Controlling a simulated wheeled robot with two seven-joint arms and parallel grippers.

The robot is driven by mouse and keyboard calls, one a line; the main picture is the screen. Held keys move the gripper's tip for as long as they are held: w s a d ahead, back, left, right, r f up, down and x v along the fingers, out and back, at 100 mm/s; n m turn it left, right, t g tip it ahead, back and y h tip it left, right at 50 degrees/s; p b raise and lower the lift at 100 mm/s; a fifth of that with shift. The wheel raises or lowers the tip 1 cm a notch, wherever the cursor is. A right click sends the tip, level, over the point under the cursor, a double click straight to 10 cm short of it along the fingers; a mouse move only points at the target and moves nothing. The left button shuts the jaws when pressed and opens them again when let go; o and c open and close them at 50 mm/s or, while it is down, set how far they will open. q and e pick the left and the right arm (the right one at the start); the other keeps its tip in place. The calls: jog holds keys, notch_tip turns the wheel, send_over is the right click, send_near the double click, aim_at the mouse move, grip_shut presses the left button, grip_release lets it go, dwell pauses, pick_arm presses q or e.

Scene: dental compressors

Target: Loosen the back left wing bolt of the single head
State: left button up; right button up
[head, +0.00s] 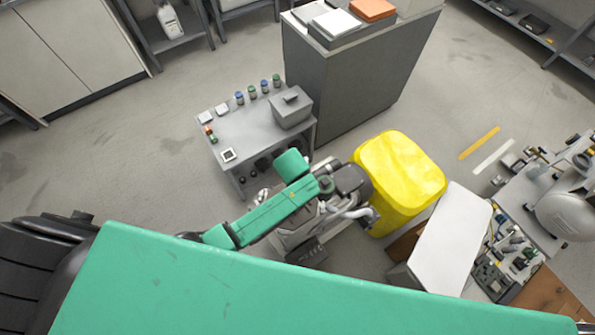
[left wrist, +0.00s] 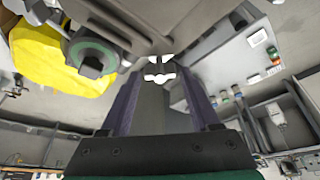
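In the head view my green left arm reaches in from the left over a grey metal machine (head: 293,238), which it partly covers. I cannot tell whether this machine is the single head. In the left wrist view my left gripper (left wrist: 163,78) shows two dark fingers spread apart, with a gap and nothing clearly held between them. Grey metal parts cross the top of that view beyond the fingertips; whether they touch the fingers is unclear. I cannot pick out the back left wing bolt in either view. My right gripper is not in view.
A yellow rounded object (head: 400,175) stands right of the arm. A low grey table (head: 240,135) with small cans and a grey box stands behind it, beside a tall grey cabinet (head: 345,85). A rounded metal tank (head: 565,212) is at far right. Floor at left is clear.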

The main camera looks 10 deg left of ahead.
pick_arm(q)
jog(key=shift+s+r, duration=0.1)
jog(key=v, duration=1.4)
jog(key=shift+r, duration=0.15)
